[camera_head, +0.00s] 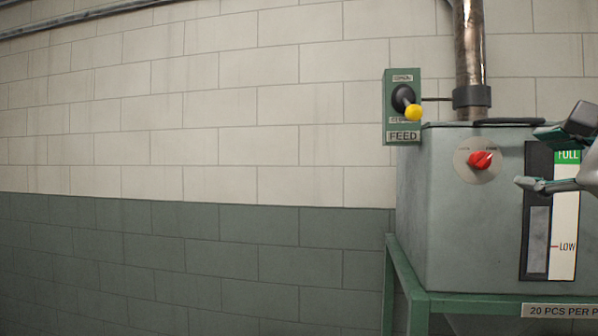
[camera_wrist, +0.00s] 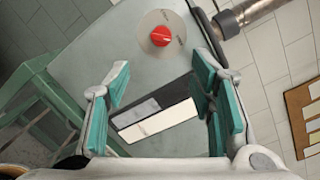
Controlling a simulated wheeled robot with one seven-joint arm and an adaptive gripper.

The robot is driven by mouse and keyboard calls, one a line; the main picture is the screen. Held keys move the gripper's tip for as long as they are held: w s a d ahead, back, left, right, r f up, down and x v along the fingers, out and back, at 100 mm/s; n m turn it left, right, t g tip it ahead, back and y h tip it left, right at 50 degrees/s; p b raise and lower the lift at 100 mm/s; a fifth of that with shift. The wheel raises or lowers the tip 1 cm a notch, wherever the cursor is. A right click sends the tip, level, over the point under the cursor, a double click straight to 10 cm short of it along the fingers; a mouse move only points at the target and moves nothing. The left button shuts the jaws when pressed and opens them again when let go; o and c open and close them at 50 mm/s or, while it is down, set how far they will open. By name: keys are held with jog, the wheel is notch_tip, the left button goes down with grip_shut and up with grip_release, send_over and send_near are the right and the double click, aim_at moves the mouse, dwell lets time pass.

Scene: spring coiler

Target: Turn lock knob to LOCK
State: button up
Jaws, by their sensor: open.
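The lock knob (camera_head: 480,160) is a red knob on a round pale dial plate, high on the front of the grey machine cabinet (camera_head: 450,240). In the wrist view the red knob (camera_wrist: 161,36) shows beyond the fingers, near the top middle, with small dial lettering too blurred to read. My gripper (camera_head: 530,160) is at the right edge of the head view, partly cut off, to the right of the knob and in front of the level gauge. In the wrist view my gripper (camera_wrist: 165,95) is open with teal pads, empty, and apart from the knob.
A green FEED box (camera_head: 402,137) with a yellow-tipped lever (camera_head: 413,112) is left of the cabinet top. A metal pipe (camera_head: 470,50) rises behind it. The level gauge (camera_head: 538,255) marked FULL and LOW is right of the knob. A green stand (camera_head: 403,280) supports the cabinet.

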aim_at(485, 160)
jog(key=w, duration=0.4)
jog(key=w+d, duration=0.1)
jog(key=w, duration=0.4)
jog(key=w+d+b, duration=0.1)
jog(key=w, duration=0.3)
jog(key=shift+w+d, duration=0.1)
jog(key=shift+w, duration=0.25)
jog(key=shift+r, duration=0.1)
jog(key=c, duration=1.1)
